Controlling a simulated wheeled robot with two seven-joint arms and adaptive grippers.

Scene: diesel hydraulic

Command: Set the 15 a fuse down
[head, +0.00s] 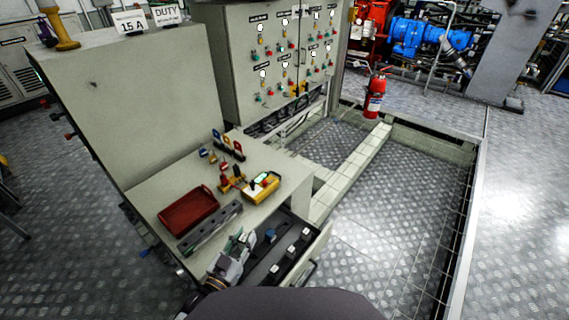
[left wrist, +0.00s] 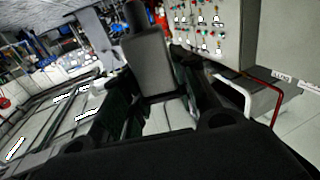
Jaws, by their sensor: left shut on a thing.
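My left gripper (head: 240,246) is over the near left side of an open drawer (head: 322,245) at the front of the bench. In the left wrist view its dark fingers (left wrist: 160,100) are shut on a grey block with a dark top (left wrist: 150,68), apparently the 15 A fuse. In the head view the gripper mostly hides that piece, and I cannot tell whether it touches the drawer. A "15 A" sign (head: 130,22) stands on top of the tall cabinet. My right gripper is not in view.
The bench (head: 163,182) holds a red tray (head: 188,211), a grey rail-like piece (head: 211,228), a yellow device (head: 262,187) and small coloured padlock-like items (head: 228,145). The drawer has dark slots with white tags. A control panel (head: 285,55) stands behind; open floor lies right.

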